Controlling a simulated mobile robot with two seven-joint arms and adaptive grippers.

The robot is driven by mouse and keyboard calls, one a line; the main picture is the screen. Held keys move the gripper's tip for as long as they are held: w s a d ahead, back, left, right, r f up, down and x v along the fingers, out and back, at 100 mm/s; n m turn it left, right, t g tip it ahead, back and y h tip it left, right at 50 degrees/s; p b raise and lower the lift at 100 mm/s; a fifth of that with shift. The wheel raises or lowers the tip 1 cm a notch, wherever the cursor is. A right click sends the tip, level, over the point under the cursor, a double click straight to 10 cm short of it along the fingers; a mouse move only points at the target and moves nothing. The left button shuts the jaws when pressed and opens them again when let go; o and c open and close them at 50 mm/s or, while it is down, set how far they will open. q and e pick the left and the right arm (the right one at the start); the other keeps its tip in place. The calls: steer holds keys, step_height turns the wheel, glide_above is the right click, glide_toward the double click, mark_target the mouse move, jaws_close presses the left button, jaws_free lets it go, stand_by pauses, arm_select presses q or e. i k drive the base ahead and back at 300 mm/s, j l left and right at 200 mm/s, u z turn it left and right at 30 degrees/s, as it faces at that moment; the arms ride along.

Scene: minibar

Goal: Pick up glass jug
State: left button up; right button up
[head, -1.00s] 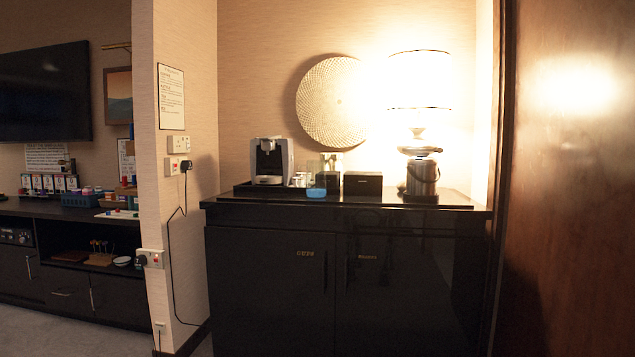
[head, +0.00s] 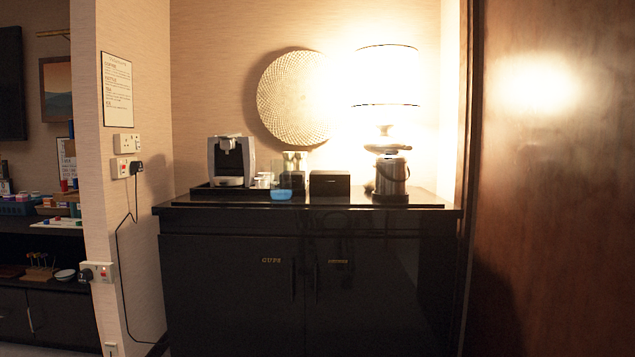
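A clear, glass-like vessel (head: 295,160) stands on the dark cabinet top, behind a small dark box (head: 292,181) that hides its lower part. It may be the glass jug, but it is too small and partly covered to be sure. Neither of my grippers is in the head view.

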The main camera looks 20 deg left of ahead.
mark_target(280, 189)
steer(key=i+j+z, duration=0.15)
steer(key=j, duration=0.2)
steer(key=j+z, duration=0.1)
steer(key=j, duration=0.25)
steer(key=i+j+z, duration=0.15)
steer(key=j, duration=0.25)
steer(key=i+j, duration=0.1)
steer(key=j, duration=0.45)
steer(key=i+j+z, duration=0.1)
steer(key=j, duration=0.5)
